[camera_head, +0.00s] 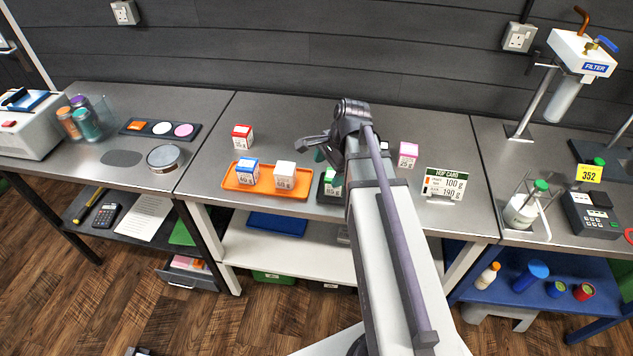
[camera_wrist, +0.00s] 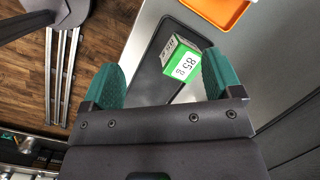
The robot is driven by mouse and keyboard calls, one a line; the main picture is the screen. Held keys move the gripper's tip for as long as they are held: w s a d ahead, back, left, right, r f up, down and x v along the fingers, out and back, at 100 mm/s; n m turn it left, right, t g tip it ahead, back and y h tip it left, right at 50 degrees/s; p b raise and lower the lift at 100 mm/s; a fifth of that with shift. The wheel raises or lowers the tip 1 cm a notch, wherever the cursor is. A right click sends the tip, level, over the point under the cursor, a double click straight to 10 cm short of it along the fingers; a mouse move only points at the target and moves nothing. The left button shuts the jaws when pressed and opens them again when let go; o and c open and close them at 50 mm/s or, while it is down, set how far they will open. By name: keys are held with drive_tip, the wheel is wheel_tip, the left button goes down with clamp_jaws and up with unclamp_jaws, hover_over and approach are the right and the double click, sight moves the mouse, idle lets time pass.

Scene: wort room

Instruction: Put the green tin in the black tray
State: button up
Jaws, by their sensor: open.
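The green tin (camera_wrist: 183,60) is a small green-and-white block with an 85 g label. In the wrist view it stands in the black tray (camera_wrist: 152,62), towards the tray's right side. In the head view my arm partly hides both the tin (camera_head: 331,187) and the tray (camera_head: 327,199). My gripper (camera_wrist: 162,64) is open, with its teal fingertips apart. The tin shows between the fingertips, closer to the right one. The gripper appears to be above the tin and nothing is held. In the head view, the gripper (camera_head: 324,149) is partly hidden behind my wrist.
An orange tray (camera_head: 231,183) left of the black tray holds a blue tin (camera_head: 247,172) and a white-topped tin (camera_head: 285,175). A red tin (camera_head: 242,137) stands behind it. A pink tin (camera_head: 408,154) and a hop card (camera_head: 445,184) stand to the right.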

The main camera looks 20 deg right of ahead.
drive_tip(key=s+a+n+h, duration=0.1)
drive_tip(key=s+a+n, duration=0.3)
drive_tip(key=a+n, duration=0.2)
drive_tip(key=s+a+f+n+g+h, duration=0.1)
drive_tip(key=s+a+n, duration=0.3)
drive_tip(key=n, duration=0.6)
drive_tip(key=shift+a+n+h+b, duration=0.3)
drive_tip(key=shift+a+n+h, duration=0.1)
drive_tip(key=shift+a, duration=0.85)
